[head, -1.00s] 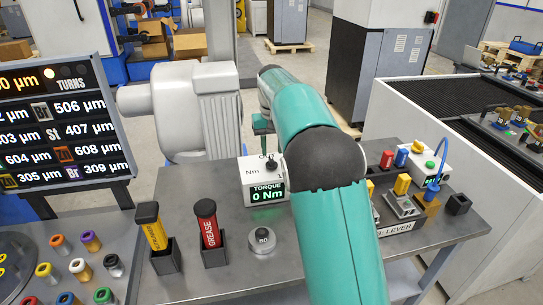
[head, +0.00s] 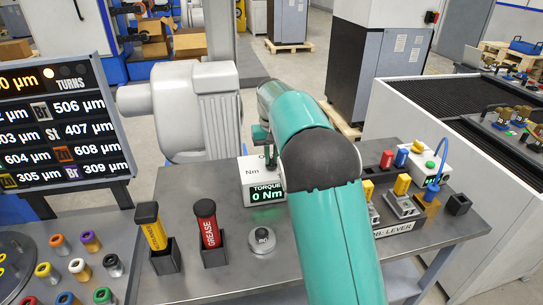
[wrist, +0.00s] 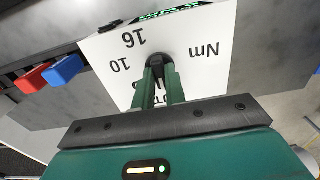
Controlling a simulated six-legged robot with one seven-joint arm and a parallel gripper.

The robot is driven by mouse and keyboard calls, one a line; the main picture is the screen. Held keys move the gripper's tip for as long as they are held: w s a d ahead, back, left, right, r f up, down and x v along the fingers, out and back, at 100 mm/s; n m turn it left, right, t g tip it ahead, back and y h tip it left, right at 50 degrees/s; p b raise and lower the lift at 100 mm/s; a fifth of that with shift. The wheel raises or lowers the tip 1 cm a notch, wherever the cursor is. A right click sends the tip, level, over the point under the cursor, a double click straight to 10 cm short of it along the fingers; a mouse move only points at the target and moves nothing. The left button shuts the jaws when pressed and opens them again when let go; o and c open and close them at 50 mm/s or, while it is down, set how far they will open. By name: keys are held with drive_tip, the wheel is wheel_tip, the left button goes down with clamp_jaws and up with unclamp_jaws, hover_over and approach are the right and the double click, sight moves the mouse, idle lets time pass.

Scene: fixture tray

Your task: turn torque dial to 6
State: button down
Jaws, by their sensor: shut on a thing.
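The torque box (head: 252,179) is white and stands on the bench; its green display (head: 267,193) reads 0 Nm. In the wrist view its top face (wrist: 205,70) carries the marks 10, 16 and Nm, upside down; other marks are partly hidden behind my fingers. The black dial knob (wrist: 158,60) sits on that face. My gripper (wrist: 161,80) is shut on the knob, with one green finger on each side. In the head view my gripper (head: 268,148) comes down onto the box from above, and my arm covers its right side.
A red and a blue block (wrist: 62,72) lie left in the wrist view. A readings board (head: 60,120) stands left.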

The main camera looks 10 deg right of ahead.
sight(271, 159)
drive_tip(key=shift+m, duration=0.3)
drive_tip(key=m, duration=0.9)
idle(0.5)
drive_tip(key=c, duration=1.4)
unclamp_jaws()
drive_tip(key=shift+c, duration=0.2)
drive_tip(key=shift+r, duration=0.15)
wheel_tip(271, 159, up, 14)
drive_tip(key=shift+f, duration=0.2)
drive_tip(key=shift+s, duration=0.1)
